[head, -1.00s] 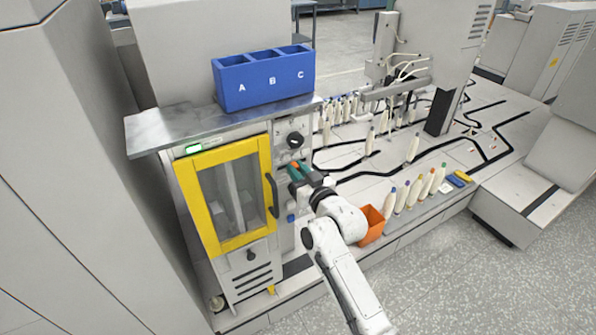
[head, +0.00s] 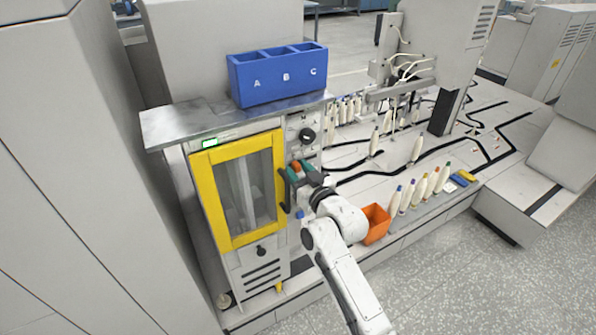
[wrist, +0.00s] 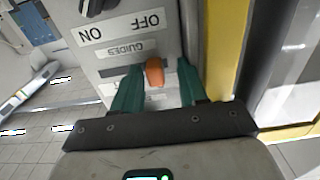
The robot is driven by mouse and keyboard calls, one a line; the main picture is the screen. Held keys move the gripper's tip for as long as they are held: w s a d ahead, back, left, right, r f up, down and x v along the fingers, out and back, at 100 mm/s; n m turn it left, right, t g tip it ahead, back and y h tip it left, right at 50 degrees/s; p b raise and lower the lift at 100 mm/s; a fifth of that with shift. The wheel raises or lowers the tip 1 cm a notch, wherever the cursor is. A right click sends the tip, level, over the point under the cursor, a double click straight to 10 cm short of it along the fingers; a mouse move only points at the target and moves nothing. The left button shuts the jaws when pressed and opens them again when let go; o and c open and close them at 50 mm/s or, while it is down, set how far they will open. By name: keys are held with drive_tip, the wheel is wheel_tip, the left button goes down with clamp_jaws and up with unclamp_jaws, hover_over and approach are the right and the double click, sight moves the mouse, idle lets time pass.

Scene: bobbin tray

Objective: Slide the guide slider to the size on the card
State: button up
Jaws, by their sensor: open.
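The guide slider's orange knob (wrist: 154,71) stands out from the grey panel under an upside-down GUIDES label (wrist: 126,50) in the wrist view. My gripper (wrist: 154,78) is open, with one green finger on each side of the knob; I see gaps beside it. In the head view the orange knob (head: 296,166) shows at my gripper (head: 299,173), right of the yellow-framed door. The slider's scale is mostly hidden by the fingers. A small white card-like piece (head: 450,187) lies on the right ledge, too small to read.
An ON/OFF dial (head: 307,136) sits above the slider. The yellow-framed door (head: 207,205) with its dark handle is close on the left. A blue A-B-C bin (head: 280,88) stands on top. An orange bin (head: 376,222) and several bobbins stand to the right.

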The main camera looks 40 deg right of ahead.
drive_tip(key=shift+a, duration=0.1)
drive_tip(key=b+v, duration=0.1)
drive_tip(key=v, duration=0.9)
drive_tip(key=shift+s+b, duration=0.35)
drive_tip(key=shift+s, duration=0.05)
drive_tip(key=s+a+f+n+g+y, duration=0.2)
drive_tip(key=s+a+f+g+y, duration=0.3)
drive_tip(key=s+a+f+g, duration=0.65)
drive_tip(key=s+f+g, duration=0.2)
drive_tip(key=s, duration=0.4)
drive_tip(key=s+a+f+g, duration=0.2)
drive_tip(key=s+f+g, duration=0.1)
drive_tip(key=s, duration=0.4)
drive_tip(key=shift+a+f+n, duration=0.25)
drive_tip(key=shift+f+n, duration=0.05)
drive_tip(key=shift+n, duration=0.1)
idle(0.6)
